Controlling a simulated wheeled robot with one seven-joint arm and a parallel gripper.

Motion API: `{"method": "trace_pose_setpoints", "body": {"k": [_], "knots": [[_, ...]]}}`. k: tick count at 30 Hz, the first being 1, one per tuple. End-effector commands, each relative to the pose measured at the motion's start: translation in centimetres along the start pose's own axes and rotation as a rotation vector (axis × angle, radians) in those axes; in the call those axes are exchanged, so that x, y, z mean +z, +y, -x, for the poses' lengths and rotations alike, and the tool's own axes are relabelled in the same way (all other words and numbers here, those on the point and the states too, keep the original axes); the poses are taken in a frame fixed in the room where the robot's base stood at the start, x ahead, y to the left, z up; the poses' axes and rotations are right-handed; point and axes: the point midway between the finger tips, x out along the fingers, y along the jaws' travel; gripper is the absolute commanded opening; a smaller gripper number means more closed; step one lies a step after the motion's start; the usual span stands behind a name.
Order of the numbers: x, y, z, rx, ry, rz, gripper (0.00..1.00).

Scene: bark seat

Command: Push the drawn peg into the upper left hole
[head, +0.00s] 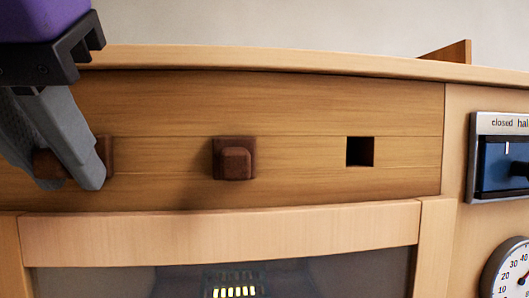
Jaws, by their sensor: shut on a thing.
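My gripper (75,170) is at the left of the head view, in front of the wooden panel. Its grey fingers are shut on a dark brown peg (46,164). The fingers cover much of this peg. A dark brown square part (106,154) shows just right of the fingers, against or close to the panel. How deep the held peg sits in a hole, if at all, is hidden. A second dark brown peg (235,161) sits in the middle of the panel, its block-shaped head sticking out. A square dark hole (360,151) to its right is empty.
The panel (300,105) lies under a pale wooden top edge (300,63). Below is a wooden-framed glass window (220,240). At the right are a blue switch (505,165) marked "closed" and a round dial (510,270). The space before the panel's right half is clear.

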Motion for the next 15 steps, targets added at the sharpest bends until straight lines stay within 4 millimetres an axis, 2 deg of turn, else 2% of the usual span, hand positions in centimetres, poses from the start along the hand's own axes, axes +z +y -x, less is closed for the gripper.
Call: {"method": "trace_pose_setpoints", "body": {"k": [1,4,5,15], "knots": [[0.01,0.0,0.01,0.0,0.0,0.0,0.23],[0.0,0.0,0.01,0.0,0.0,0.0,0.43],[0.0,0.0,0.01,0.0,0.0,0.0,0.45],[-0.18,0.02,0.12,0.0,0.0,0.0,0.45]]}}
